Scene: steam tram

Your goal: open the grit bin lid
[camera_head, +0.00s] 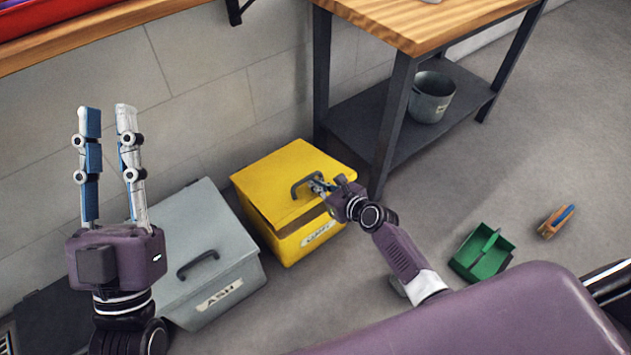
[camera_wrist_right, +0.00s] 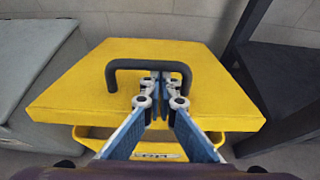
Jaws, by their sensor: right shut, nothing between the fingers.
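The yellow grit bin (camera_head: 300,240) stands on the floor by the wall, with a white label on its front. Its yellow lid (camera_head: 262,180) has a dark handle (camera_head: 296,184) near the front edge. A dark gap shows under the lid's front edge, so the lid looks slightly raised. My right gripper (camera_head: 318,184) is at the handle, shut and empty. In the right wrist view its fingertips (camera_wrist_right: 161,80) are together within the handle loop (camera_wrist_right: 128,64); contact is hard to tell. My left gripper (camera_head: 107,108) is open and empty, pointing up, left of the bins.
A grey ash bin (camera_head: 225,255) with a closed lid stands close on the left. A wooden-topped workbench (camera_head: 425,25) with a bucket (camera_head: 432,97) on its shelf stands close on the right.

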